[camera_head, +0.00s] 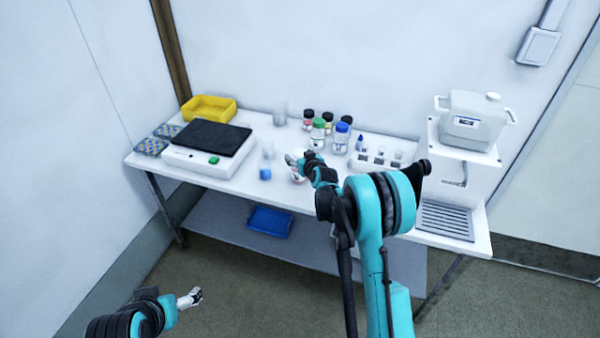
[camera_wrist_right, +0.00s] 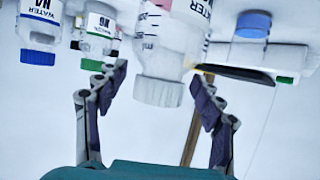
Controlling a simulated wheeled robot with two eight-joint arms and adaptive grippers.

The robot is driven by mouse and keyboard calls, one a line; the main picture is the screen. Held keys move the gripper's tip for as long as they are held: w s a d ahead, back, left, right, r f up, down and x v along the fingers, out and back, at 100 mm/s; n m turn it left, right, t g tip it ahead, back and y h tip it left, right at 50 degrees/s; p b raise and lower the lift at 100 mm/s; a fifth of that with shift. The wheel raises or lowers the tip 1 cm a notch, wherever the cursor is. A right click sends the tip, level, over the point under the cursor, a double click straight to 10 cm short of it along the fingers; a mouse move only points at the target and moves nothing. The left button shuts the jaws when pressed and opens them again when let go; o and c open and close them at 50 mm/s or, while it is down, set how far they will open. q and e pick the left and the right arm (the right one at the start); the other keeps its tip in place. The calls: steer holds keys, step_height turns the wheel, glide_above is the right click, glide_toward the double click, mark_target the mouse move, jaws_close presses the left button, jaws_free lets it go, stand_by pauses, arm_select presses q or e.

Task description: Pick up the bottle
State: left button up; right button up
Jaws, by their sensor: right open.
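The bottle (camera_wrist_right: 164,50) is clear with a white ribbed cap, graduation marks and red print. It appears upside down in the right wrist view, between the spread fingers of my right gripper (camera_wrist_right: 158,97). The fingers are open, with a visible gap on both sides of the cap. In the head view my right gripper (camera_head: 296,168) is over the front middle of the table, and the bottle is mostly hidden behind it. My left gripper (camera_head: 190,298) is low at the bottom left, away from the table; its jaw opening is too small to judge.
Bottles with blue (camera_head: 342,127) and green (camera_head: 319,122) caps stand close behind, with several smaller ones. A black-topped device (camera_head: 205,150) and a yellow bin (camera_head: 208,108) are to the left. A small blue-filled beaker (camera_head: 265,173) is nearby. A white dispenser (camera_head: 465,165) stands at right.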

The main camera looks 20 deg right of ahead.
steer(key=shift+r, duration=0.1)
jaws_close()
